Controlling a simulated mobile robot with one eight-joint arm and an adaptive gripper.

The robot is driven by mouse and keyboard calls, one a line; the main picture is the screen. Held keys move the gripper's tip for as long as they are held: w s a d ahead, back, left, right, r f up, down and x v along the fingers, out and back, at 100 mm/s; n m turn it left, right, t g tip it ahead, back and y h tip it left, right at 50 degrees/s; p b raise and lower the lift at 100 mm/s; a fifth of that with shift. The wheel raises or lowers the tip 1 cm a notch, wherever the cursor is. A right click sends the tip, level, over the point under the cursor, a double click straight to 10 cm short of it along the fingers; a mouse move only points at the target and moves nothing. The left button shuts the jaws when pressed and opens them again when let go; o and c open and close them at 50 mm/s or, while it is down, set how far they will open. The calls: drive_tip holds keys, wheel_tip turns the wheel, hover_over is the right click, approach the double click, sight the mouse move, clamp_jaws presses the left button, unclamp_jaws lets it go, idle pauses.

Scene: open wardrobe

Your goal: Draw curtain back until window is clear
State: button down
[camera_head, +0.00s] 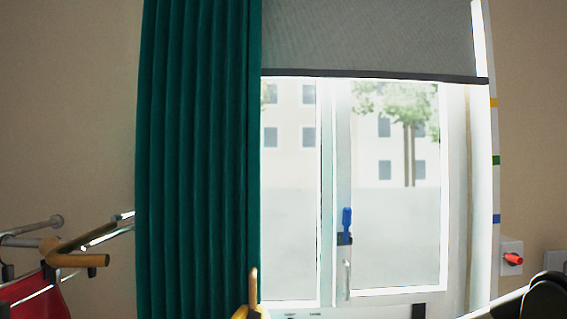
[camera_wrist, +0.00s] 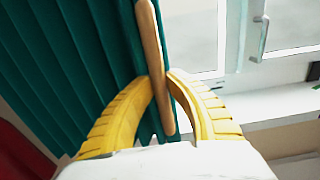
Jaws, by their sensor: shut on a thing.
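The teal curtain (camera_head: 195,150) hangs in pleats at the left of the window (camera_head: 385,190) and covers its left part. The panes to the right of the curtain's edge are uncovered. A wooden wand (camera_wrist: 153,45) hangs along the curtain's leading edge; its top end also shows at the bottom of the head view (camera_head: 253,284). My gripper (camera_wrist: 159,86) has its yellow fingers shut on the wand, with the curtain (camera_wrist: 75,60) just behind. In the head view only a bit of the gripper shows at the bottom edge.
A grey roller blind (camera_head: 370,38) covers the top of the window. A blue-topped handle (camera_head: 346,225) is on the frame. A rail with a wooden hanger (camera_head: 75,258) and red cloth (camera_head: 40,300) stand at lower left. A red knob (camera_head: 513,259) is on the right wall.

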idle(0.4)
drive_tip(key=a, duration=0.8)
idle(0.7)
drive_tip(key=a, duration=0.3)
drive_tip(key=shift+a, duration=0.4)
drive_tip(key=c, duration=1.1)
unclamp_jaws()
